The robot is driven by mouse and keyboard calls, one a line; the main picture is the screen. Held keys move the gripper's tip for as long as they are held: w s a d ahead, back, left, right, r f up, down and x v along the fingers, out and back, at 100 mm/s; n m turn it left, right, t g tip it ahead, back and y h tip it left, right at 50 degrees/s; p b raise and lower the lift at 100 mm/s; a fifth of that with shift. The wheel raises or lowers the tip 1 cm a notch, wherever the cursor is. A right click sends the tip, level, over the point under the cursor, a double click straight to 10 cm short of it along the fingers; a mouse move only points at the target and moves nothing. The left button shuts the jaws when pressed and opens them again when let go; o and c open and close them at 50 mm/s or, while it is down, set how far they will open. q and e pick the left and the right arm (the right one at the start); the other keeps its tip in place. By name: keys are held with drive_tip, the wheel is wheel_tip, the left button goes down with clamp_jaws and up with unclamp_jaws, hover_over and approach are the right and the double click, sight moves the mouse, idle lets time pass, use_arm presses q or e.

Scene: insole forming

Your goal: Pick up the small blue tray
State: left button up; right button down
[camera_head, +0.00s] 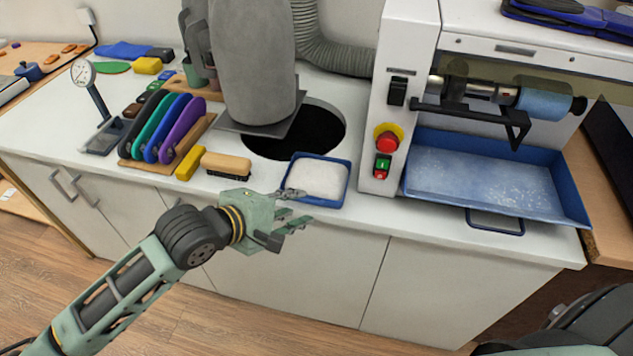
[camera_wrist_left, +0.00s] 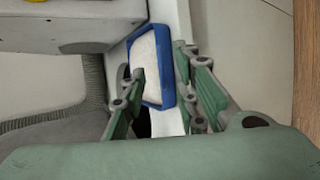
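The small blue tray (camera_head: 331,203) sits at the counter's front edge and is filled with white, grainy material. Its blue rim also shows in the left wrist view (camera_wrist_left: 168,68), with the white filling inside. My left gripper (camera_head: 296,207) is at the tray's front left corner, its fingers apart and pointing right. In the left wrist view the open fingers (camera_wrist_left: 163,62) stand on either side of the tray's near end. I cannot tell whether a finger touches the tray. My right gripper does not show.
A grinding machine (camera_head: 409,40) with a larger blue tray (camera_head: 578,205) stands right of the small tray. Behind it are a round counter hole (camera_head: 325,128) and a grey duct (camera_head: 250,60). A wooden brush (camera_head: 226,164) and a yellow block (camera_head: 190,163) lie to the left.

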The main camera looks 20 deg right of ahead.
sight(304, 201)
use_arm(q)
drive_tip(key=shift+x, duration=2.25)
drive_tip(key=shift+w+a, duration=0.1)
drive_tip(key=shift+a, duration=0.05)
clamp_jaws()
drive_tip(key=shift+r, duration=0.1)
